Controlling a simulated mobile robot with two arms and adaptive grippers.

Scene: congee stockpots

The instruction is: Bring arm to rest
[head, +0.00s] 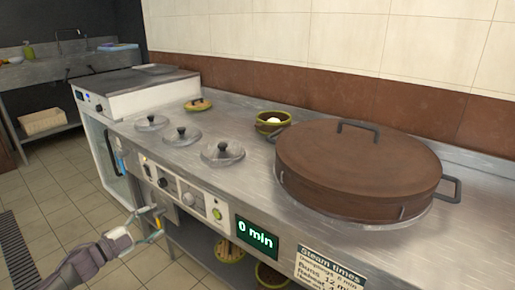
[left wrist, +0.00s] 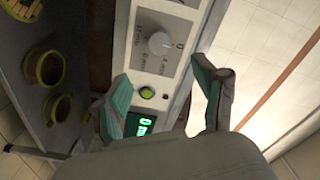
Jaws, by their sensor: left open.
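My left gripper (head: 152,217) is open and empty in the head view. It hangs in front of the steel counter, low at the left, apart from the control panel. In the left wrist view its two teal fingertips (left wrist: 162,80) stand spread. Between and beyond them show the panel's white knob (left wrist: 159,43) and a green button (left wrist: 147,92). A green "0 min" display shows partly behind one finger. My right gripper is in neither view.
A large brown lidded steamer (head: 355,165) stands on the counter (head: 240,185). Several steel lids (head: 222,151) and a green bowl (head: 272,123) are behind the panel. Bowls (head: 229,249) sit on a shelf below. The tiled floor (head: 65,205) at left is clear.

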